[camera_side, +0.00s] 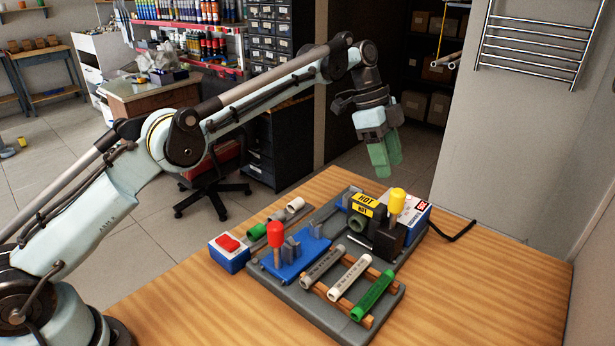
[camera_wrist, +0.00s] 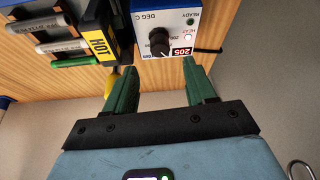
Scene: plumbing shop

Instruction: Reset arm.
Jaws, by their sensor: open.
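My gripper (camera_side: 385,158) hangs in the air above the back of the bench, its green fingers pointing down. It is open and empty; in the wrist view the two green fingers (camera_wrist: 158,70) stand apart with nothing between them. Below it is the heating tool with a yellow "HOT" sign (camera_side: 367,204), beside a white and blue control box (camera_side: 415,213). In the wrist view the control box (camera_wrist: 178,14) shows a dial, a red "205" label and a lit red HEAT lamp.
A grey tray (camera_side: 330,322) carries a rack with a grey pipe (camera_side: 323,266), a white pipe (camera_side: 349,277) and a green pipe (camera_side: 373,295). A red-button box (camera_side: 229,252) sits left.

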